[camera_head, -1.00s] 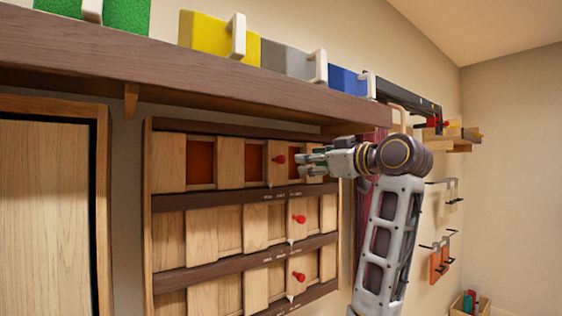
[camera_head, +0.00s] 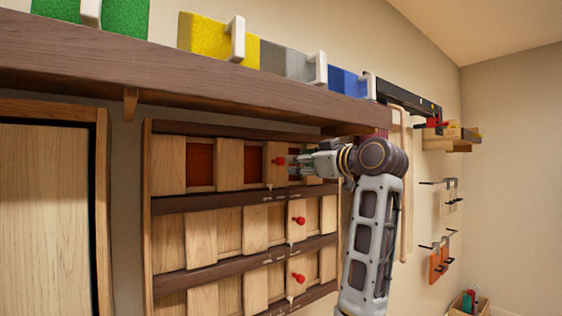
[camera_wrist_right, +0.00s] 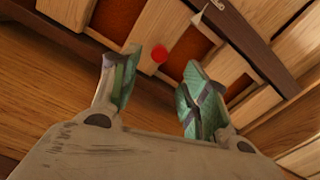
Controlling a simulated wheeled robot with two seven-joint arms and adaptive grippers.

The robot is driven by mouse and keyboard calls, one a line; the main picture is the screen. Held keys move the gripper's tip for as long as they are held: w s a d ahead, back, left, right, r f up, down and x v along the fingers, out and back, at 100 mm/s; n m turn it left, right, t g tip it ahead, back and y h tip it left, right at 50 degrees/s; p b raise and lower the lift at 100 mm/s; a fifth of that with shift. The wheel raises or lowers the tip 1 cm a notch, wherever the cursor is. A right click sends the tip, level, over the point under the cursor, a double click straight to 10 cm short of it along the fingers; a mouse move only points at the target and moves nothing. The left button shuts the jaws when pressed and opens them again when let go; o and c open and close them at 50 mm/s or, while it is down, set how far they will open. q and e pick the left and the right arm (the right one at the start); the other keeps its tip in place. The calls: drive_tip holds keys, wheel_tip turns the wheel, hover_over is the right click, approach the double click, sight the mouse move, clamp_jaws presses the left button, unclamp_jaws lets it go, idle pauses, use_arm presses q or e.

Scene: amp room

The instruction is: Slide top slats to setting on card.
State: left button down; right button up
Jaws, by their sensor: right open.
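The slatted wooden panel has three rows of slats. The top slats (camera_head: 229,163) show red-brown openings between them. A red knob (camera_head: 279,161) stands on one top slat. My right gripper (camera_head: 294,161) is open, just right of this knob. In the right wrist view the red knob (camera_wrist_right: 159,54) shows between and beyond the two open fingers (camera_wrist_right: 158,82), which appear apart from it. A small white pointer (camera_wrist_right: 198,17) shows at the slat's edge. The middle row (camera_head: 299,220) and bottom row (camera_head: 299,278) also have red knobs. The card is not identifiable. My left gripper is not in view.
A dark wooden shelf (camera_head: 200,88) runs close above the panel and my right arm. It carries green, yellow (camera_head: 205,36), grey and blue blocks with white handles. A wooden door (camera_head: 48,200) is at left. Wall hooks and a small shelf (camera_head: 455,145) are at right.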

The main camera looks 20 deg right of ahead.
sight(283, 161)
drive_tip(key=p+x, duration=0.1)
drive_tip(key=x, duration=0.6)
drive_tip(key=shift+w+a+p, duration=0.15)
drive_tip(key=shift+w+p, duration=0.15)
drive_tip(key=shift+p, duration=0.1)
drive_tip(key=shift+x, duration=0.85)
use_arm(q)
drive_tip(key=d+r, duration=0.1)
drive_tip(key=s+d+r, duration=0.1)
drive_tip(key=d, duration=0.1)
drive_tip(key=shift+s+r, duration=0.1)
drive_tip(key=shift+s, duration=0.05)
use_arm(e)
drive_tip(key=shift+w, duration=0.1)
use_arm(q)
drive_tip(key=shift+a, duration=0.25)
use_arm(e)
clamp_jaws()
